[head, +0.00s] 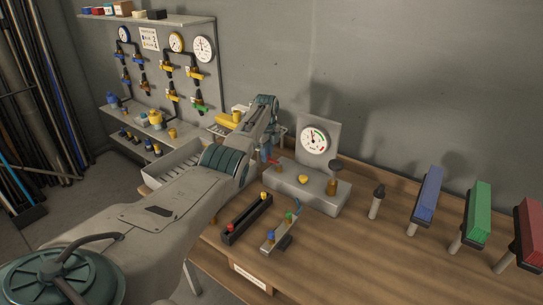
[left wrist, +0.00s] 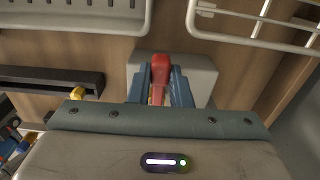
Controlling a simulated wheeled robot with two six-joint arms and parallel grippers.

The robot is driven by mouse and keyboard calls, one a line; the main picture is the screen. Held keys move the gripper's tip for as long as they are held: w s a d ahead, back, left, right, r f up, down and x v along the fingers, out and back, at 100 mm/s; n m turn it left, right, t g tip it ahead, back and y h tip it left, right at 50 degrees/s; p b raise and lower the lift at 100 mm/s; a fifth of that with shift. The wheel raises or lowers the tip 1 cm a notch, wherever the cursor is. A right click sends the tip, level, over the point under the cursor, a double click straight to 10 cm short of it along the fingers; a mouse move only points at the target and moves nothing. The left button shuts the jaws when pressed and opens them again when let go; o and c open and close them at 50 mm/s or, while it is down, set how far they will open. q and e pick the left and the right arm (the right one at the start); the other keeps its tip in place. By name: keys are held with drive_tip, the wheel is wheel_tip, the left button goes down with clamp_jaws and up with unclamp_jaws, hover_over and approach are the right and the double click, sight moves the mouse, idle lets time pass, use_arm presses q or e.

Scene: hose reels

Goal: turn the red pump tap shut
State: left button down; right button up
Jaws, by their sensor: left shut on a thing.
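The red pump tap (left wrist: 160,68) shows in the left wrist view as a red handle in front of a grey block (left wrist: 203,76). My left gripper (left wrist: 161,88) is shut on it, with one blue finger on each side. In the head view my left gripper (head: 273,149) is at the left end of the grey pump box (head: 312,197), and only a bit of the red tap (head: 271,161) shows under it. A round gauge (head: 314,141) stands on a plate behind the box. My right gripper is not in view.
A black rail (head: 246,219) and a small grey bar with coloured fittings (head: 281,228) lie in front of the pump. Blue (head: 428,194), green (head: 477,212) and red (head: 530,232) blocks stand on posts at right. A white tray (head: 174,168) is beside my arm.

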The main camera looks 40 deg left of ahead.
use_arm(q)
drive_tip(key=shift+w+r, duration=0.15)
idle(0.3)
drive_tip(key=c, duration=1.3)
unclamp_jaws()
wheel_tip(320, 180, up, 11)
drive_tip(key=b, duration=0.2)
drive_tip(key=shift+b, duration=0.3)
drive_tip(key=shift+f, duration=0.2)
